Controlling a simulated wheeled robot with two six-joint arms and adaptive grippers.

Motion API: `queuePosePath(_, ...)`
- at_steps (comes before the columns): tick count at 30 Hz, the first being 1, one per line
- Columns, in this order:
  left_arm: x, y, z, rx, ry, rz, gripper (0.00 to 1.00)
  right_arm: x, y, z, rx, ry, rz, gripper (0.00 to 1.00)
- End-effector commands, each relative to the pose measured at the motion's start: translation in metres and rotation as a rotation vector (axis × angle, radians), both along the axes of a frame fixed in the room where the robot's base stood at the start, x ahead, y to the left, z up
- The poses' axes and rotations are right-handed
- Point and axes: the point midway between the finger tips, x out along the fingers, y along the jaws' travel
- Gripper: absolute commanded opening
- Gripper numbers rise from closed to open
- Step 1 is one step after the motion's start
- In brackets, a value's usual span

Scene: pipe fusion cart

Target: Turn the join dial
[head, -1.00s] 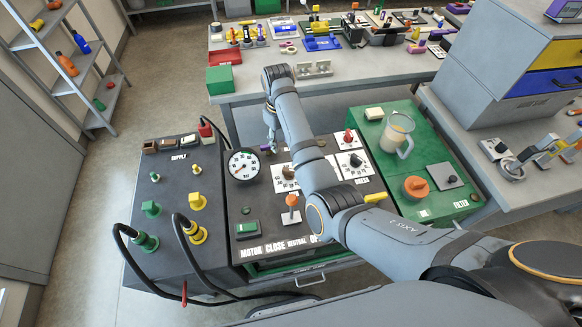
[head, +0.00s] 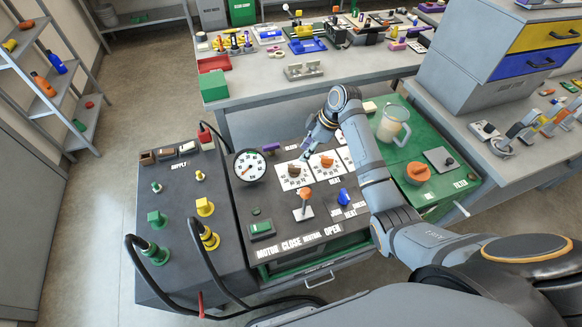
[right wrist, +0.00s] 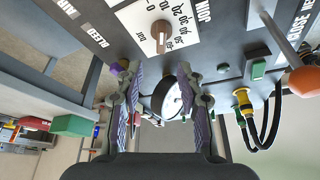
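The join dial (head: 293,171) is a brown knob on a white scale plate on the dark panel, right of the gauge. In the right wrist view the same dial (right wrist: 160,36) shows at the top with the word JOIN beside its scale, its knob pointer lying along the picture's vertical. My right gripper (head: 309,150) is just behind the dial plates in the head view. In the right wrist view my right gripper (right wrist: 160,72) has its fingers spread with nothing between them. The knob lies beyond the fingertips, apart from them. My left gripper is not in view.
A clear jug (head: 388,126) stands on the green filter box. Hoses loop at the left.

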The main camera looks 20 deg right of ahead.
Motion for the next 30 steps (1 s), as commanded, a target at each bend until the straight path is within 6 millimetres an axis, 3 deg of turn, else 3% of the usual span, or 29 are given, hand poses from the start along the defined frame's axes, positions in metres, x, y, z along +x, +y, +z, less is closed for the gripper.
queuePosePath(8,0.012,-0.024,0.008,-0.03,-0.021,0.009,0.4,0.006,0.023,-0.05,0.0,0.004,-0.001,0.38)
queuePosePath(15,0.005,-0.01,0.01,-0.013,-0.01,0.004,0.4,0.012,0.034,-0.083,-0.001,0.002,-0.001,0.38)
queuePosePath(25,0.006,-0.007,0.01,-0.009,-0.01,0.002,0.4,0.013,0.036,-0.09,-0.002,0.003,-0.001,0.38)
queuePosePath(30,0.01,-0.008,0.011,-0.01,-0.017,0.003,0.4,0.013,0.036,-0.089,-0.002,0.002,-0.002,0.16)
